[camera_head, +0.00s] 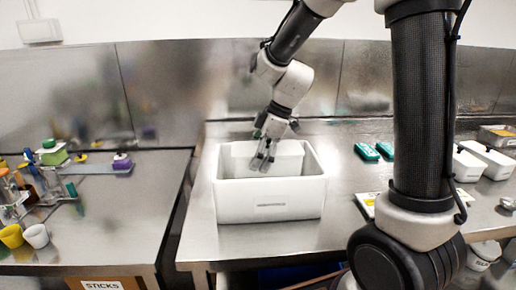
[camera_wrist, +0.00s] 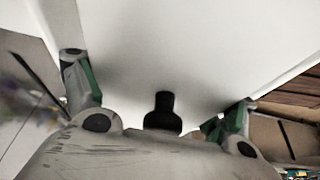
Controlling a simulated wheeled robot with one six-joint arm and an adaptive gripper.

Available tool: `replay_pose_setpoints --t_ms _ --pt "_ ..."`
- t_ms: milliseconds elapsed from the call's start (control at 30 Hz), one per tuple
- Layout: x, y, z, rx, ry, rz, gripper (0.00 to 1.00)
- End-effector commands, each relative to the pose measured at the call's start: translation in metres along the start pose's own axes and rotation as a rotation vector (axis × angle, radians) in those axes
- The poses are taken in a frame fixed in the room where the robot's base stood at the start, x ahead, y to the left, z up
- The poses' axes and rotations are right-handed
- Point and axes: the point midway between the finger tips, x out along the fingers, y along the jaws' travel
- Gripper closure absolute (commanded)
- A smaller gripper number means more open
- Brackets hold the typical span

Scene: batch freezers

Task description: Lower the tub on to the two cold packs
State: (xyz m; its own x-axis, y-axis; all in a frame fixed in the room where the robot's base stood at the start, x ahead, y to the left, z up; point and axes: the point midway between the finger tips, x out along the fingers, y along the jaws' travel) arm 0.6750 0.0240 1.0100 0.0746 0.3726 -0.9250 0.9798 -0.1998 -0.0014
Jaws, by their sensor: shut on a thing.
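A white open-topped box (camera_head: 270,205) stands on the steel counter. A white tub (camera_head: 287,153) shows at its opening, its upper part by the rear rim and its lower part hidden by the box's front wall. My gripper (camera_head: 264,160) reaches down at the tub's near side and is shut on it. In the wrist view the fingers (camera_wrist: 160,95) stand apart with green pads, and a broad white surface fills most of the picture. No cold packs show inside the box; I cannot see its floor or whether the tub touches anything below.
Two teal flat packs (camera_head: 375,151) lie on the counter right of the box. White lidded containers (camera_head: 484,158) stand farther right. Cups, bottles and tools crowd the left counter (camera_head: 120,215), across a gap. My arm column stands at the right front.

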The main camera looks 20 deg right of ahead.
Motion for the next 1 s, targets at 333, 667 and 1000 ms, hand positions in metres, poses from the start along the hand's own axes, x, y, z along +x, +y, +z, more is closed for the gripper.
replay_pose_setpoints --t_ms 333,667,1000 --pt "0.033 0.0 0.014 0.001 -0.001 0.0 0.62" --pt "0.055 0.0 0.023 0.001 0.0 0.0 0.62" --pt "0.059 0.001 0.025 -0.001 0.0 0.002 0.62"
